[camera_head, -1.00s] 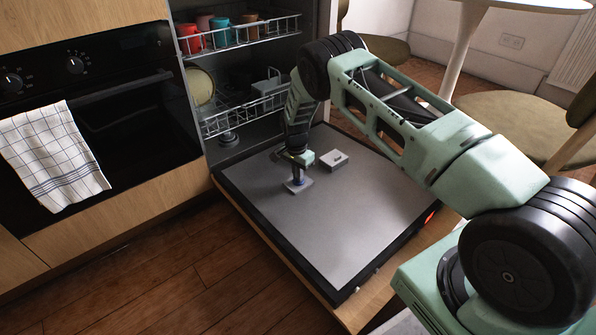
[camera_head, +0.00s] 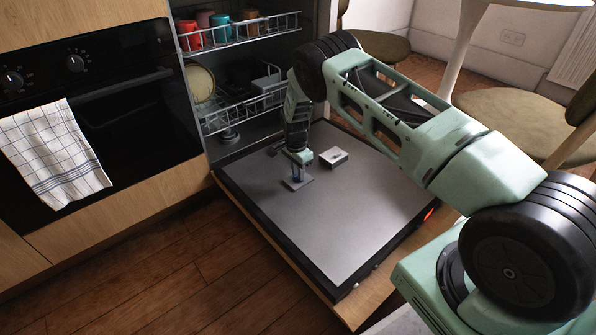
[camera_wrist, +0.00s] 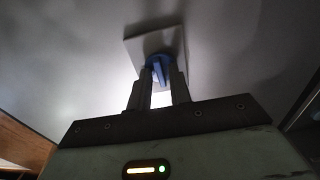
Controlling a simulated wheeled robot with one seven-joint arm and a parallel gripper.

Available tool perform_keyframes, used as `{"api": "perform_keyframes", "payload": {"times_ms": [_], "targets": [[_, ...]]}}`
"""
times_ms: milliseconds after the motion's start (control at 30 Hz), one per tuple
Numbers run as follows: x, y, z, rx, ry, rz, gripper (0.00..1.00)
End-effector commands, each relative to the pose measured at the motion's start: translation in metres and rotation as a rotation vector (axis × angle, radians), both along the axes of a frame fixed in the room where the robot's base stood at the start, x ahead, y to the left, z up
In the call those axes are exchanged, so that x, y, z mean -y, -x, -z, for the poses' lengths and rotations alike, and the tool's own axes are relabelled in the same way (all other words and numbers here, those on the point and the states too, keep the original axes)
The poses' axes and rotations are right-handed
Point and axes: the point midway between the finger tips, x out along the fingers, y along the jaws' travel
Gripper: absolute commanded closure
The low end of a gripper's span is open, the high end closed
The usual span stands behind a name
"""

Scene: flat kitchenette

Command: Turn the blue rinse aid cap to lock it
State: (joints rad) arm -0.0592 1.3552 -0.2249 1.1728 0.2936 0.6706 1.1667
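The blue rinse aid cap (camera_wrist: 160,62) has a raised ridge and sits on a light square plate (camera_wrist: 133,48) in the wrist view. My gripper (camera_wrist: 160,77) points at it, its two fingers apart, one on each side of the blue ridge. I cannot tell whether both fingers press on it.
A pale box-shaped dispenser part (camera_head: 333,158) stands on the door (camera_head: 350,225) just right of my gripper. Racks (camera_head: 255,110) with cups and dishes are behind. The front of the door is clear. A chair and table leg stand at right.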

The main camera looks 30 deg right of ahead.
Motion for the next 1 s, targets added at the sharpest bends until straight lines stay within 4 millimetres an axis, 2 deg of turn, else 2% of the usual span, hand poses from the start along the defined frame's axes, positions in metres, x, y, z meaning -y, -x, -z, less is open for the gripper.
{"api": "perform_keyframes", "payload": {"times_ms": [300,433,567,1000], "targets": [[0.000,0.000,-0.001,0.001,0.001,-0.002,0.71],[0.000,-0.001,-0.012,0.002,0.001,-0.002,0.71],[-0.001,-0.002,-0.036,0.003,0.001,-0.003,0.71],[-0.005,-0.005,-0.137,0.002,0.001,-0.002,0.71]]}}
